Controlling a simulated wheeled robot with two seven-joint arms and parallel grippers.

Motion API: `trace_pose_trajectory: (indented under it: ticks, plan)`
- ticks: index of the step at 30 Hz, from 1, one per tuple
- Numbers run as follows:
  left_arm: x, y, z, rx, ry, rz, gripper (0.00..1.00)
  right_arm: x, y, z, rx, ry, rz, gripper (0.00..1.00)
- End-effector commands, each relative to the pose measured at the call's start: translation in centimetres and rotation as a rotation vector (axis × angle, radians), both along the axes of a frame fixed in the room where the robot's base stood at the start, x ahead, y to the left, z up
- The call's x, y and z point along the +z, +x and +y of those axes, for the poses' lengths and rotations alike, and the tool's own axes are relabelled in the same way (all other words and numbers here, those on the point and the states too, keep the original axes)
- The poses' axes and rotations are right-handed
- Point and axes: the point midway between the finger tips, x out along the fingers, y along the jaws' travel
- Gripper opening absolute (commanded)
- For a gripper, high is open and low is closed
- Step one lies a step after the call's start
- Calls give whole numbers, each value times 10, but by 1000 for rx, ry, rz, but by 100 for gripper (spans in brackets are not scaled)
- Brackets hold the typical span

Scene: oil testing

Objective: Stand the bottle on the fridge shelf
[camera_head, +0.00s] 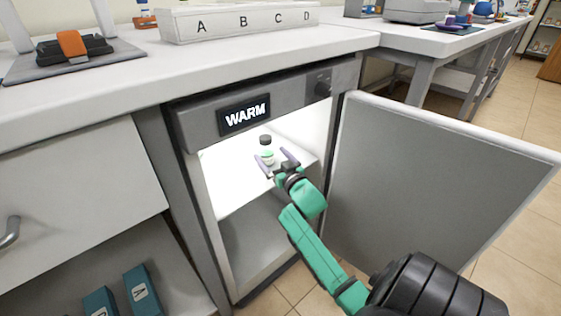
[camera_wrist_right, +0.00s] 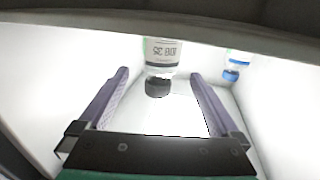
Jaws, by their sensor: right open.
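The fridge (camera_head: 182,128), marked WARM, stands open under the counter. Its lit white shelf (camera_head: 228,188) is at the opening. A small bottle (camera_head: 267,158) with a dark cap (camera_head: 265,139) appears upright at the shelf. My right gripper (camera_head: 272,157) reaches in, open, with its fingers on either side of the bottle. In the right wrist view the bottle (camera_wrist_right: 163,52) appears upside down, cap downward, between the fingertips (camera_wrist_right: 160,73), with gaps on both sides. Its far end is cut off at the top. My left gripper is not in view.
The open fridge door (camera_head: 430,180) is right of my arm. A second bottle (camera_wrist_right: 232,66) with a blue cap shows in the right wrist view, outside the fingers. A rack lettered A to D (camera_head: 240,20) sits on the counter. Blue boxes (camera_head: 142,290) are at lower left.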

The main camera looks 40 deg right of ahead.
Motion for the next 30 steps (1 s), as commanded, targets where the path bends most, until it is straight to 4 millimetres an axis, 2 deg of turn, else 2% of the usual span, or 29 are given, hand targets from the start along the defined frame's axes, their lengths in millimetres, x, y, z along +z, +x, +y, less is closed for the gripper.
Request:
trace_pose_trajectory:
  ticks: [1, 3, 6, 9, 13, 30]
  plan:
    - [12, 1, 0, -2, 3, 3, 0, 3, -14, 3, -1, 3, 4, 98]
    - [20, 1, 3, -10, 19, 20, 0, 3, -33, 8, -1, 4, 4, 98]
    - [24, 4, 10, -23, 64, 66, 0, 3, -56, 14, -2, 2, 3, 98]
    - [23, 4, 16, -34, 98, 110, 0, 2, -69, 18, -1, 0, 1, 98]
    - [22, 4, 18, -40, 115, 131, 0, 1, -75, 19, -2, -1, -1, 98]
    - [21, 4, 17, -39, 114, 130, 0, 0, -75, 19, -1, -1, -1, 98]
